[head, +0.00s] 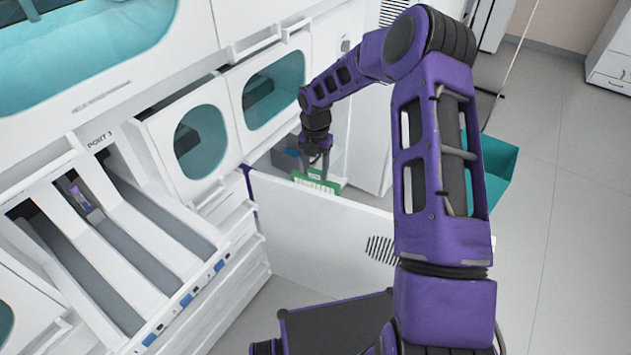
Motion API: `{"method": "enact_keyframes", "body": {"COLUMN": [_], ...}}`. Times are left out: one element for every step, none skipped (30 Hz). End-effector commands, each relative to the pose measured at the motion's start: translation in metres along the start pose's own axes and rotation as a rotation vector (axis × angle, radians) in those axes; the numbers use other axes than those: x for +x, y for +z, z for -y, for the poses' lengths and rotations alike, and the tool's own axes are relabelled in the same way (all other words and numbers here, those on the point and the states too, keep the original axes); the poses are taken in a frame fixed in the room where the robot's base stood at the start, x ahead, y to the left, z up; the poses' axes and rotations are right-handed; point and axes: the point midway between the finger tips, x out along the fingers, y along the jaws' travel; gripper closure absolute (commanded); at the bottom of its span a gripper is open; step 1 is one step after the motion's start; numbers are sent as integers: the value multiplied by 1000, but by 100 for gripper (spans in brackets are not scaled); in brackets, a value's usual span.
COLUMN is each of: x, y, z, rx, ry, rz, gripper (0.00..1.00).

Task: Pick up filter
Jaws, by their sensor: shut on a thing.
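The filter (316,184), a pale panel with a green frame, shows in the head view beyond the top edge of a white panel. Its lower part is hidden behind that panel. My gripper (315,167) points down and is shut on the green top of the filter. The fingertips are small and dark here, so the exact grip is hard to see.
A white panel (320,228) stands in front of the filter. A dark blue-grey box (286,160) is left of my gripper. White cabinets with teal windows (274,90) line the left. A teal bin (499,165) stands right of my arm. Grey floor (570,150) is clear at right.

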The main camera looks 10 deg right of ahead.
Motion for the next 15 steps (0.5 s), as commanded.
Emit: {"method": "enact_keyframes", "body": {"x": [-13,-19,-28,-34,-40,-48,-54,-60,-69,-75,-81,-89,-95,-100,-107], "y": [1,1,1,1,1,1,1,1,1,1,1,1,1,0,0], "z": [0,0,0,0,0,0,0,0,0,0,0,0,0,0,0], "rx": [1,1,1,1,1,0,0,1,1,1,1,1,1,0,0], "ry": [1,1,2,1,1,2,1,1,2,1,1,1,1,1,1], "rz": [3,3,3,2,2,4,3,2,3,3,2,3,3,2,2], "gripper": [100,100,100,100,100,100,100,100,100,100,100,100,100,100,100]}}
